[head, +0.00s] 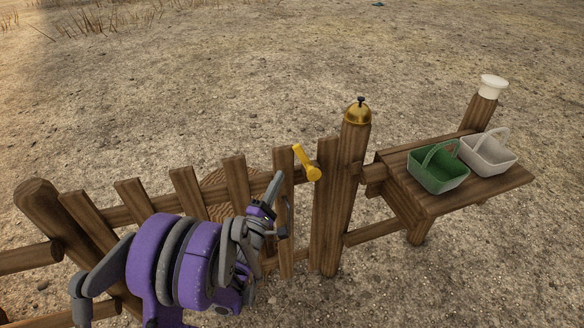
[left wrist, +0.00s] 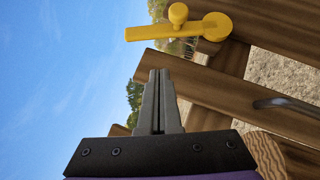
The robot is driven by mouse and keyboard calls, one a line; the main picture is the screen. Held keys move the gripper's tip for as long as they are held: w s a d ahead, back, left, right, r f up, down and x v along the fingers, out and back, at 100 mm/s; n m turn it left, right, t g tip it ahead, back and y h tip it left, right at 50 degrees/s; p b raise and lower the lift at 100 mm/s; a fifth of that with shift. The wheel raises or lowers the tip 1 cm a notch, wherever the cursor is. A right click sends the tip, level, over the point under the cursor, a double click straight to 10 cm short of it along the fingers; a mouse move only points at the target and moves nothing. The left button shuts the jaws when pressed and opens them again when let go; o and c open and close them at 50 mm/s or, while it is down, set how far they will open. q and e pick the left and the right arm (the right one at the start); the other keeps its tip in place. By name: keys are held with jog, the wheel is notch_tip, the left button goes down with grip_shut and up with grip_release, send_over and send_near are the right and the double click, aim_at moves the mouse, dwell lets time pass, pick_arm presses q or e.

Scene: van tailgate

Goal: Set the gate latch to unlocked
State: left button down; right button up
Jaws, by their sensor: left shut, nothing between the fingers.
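The yellow gate latch (head: 306,163) is a bar with a round pivot end on the wooden plank by the gate post. Its bar points up and slightly left from the pivot. In the left wrist view the latch (left wrist: 155,33) shows side-on, with a small knob on the bar, its free end toward the sky. My left gripper (head: 277,176) is shut and empty, its fingertips just left of and slightly below the latch, apart from it. The fingertips (left wrist: 158,74) also show in the left wrist view. My right gripper is not in view.
The wooden gate (head: 236,178) has a grey pull handle (head: 288,212) below the latch. A brass bell (head: 357,111) tops the post. A wooden shelf (head: 437,205) at right bears a green basket (head: 438,170) and a white basket (head: 490,156). Open ground lies behind.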

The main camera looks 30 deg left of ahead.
aim_at(300, 159)
pick_arm(q)
jog(key=shift+w+d+r, duration=0.35)
jog(key=shift+w, duration=0.35)
jog(key=shift+w+d+r, duration=0.4)
jog(key=shift+w, duration=0.35)
jog(key=shift+w+d+r, duration=0.35)
jog(key=shift+w, duration=0.35)
jog(key=shift+w+d+r+m+g+p, duration=0.3)
jog(key=shift+w+d+r+m+p, duration=0.25)
jog(key=shift+p, duration=0.35)
jog(key=shift+a+f, duration=0.1)
jog(key=shift+a, duration=0.05)
